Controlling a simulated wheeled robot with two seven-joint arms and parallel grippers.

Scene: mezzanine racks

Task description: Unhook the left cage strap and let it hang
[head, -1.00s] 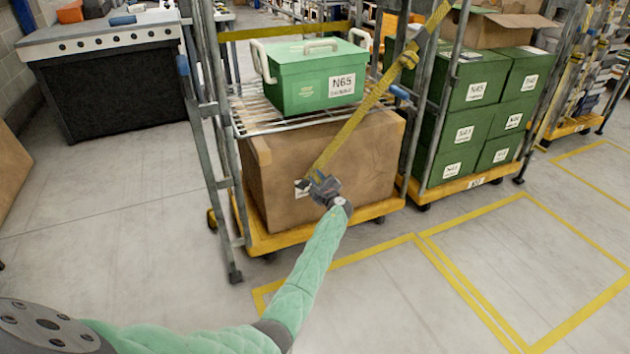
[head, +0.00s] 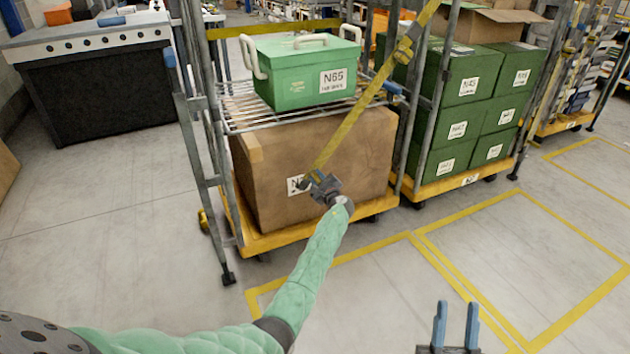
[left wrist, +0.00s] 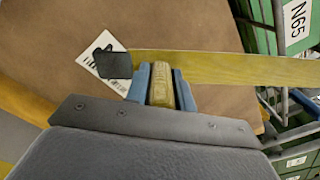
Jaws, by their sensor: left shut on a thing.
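The yellow cage strap (head: 355,120) runs slantwise from the upper right of the left cage (head: 205,140) down across its open front. My left gripper (head: 317,183) is shut on the strap's lower end, in front of the brown carton. In the left wrist view the fingers (left wrist: 162,88) close around a yellow piece at the strap (left wrist: 230,68), and a dark tab (left wrist: 112,64) sticks out to the left, apart from the cage's left post. My right gripper (head: 456,326) is open and empty, low at the right.
The cage holds a brown carton (head: 270,150) below and a green N65 box (head: 300,90) on a wire shelf (head: 240,118). A neighbouring cage holds stacked green boxes (head: 465,130). A dark bench (head: 100,95) stands at left. The floor in front is clear, with yellow lines.

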